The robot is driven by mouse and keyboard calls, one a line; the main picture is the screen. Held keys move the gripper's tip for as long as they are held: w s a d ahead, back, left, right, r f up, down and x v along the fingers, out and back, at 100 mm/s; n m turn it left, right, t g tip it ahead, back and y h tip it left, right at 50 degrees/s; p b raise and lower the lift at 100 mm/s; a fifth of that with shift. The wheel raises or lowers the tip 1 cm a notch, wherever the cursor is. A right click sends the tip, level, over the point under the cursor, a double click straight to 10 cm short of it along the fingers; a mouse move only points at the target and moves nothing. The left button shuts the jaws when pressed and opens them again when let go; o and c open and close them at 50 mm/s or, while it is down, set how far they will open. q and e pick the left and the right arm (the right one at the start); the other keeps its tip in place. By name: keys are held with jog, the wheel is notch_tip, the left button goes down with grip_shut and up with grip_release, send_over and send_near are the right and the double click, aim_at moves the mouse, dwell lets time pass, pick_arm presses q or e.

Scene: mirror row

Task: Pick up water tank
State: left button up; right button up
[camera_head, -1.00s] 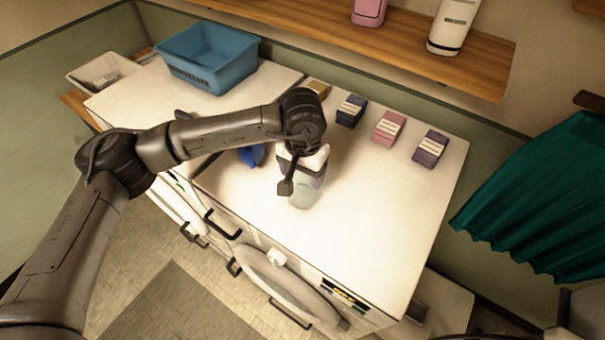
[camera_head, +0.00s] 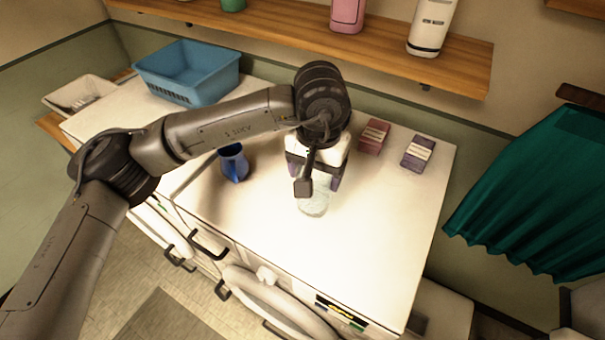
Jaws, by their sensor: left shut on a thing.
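The water tank (camera_head: 314,204) is a pale, translucent container near the middle of the white counter top (camera_head: 375,235). My left gripper (camera_head: 317,181) points down over it and is shut on its upper part. The gripper and wrist hide the tank's top. I cannot tell for sure whether the tank's bottom touches the counter. My right gripper is not in view.
A blue jug (camera_head: 233,163) stands left of the tank. A pink box (camera_head: 373,137) and a purple box (camera_head: 418,153) stand behind it. A blue basket (camera_head: 188,75) is at the back left. A wooden shelf (camera_head: 300,43) runs above. The counter's right side is clear.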

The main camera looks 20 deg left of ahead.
pick_arm(q)
jog(key=s+d+r+b, duration=0.1)
jog(key=d+r, duration=0.2)
jog(key=d, duration=0.2)
jog(key=shift+d+r, duration=0.15)
jog(key=shift+d, duration=0.05)
dwell(2.5)
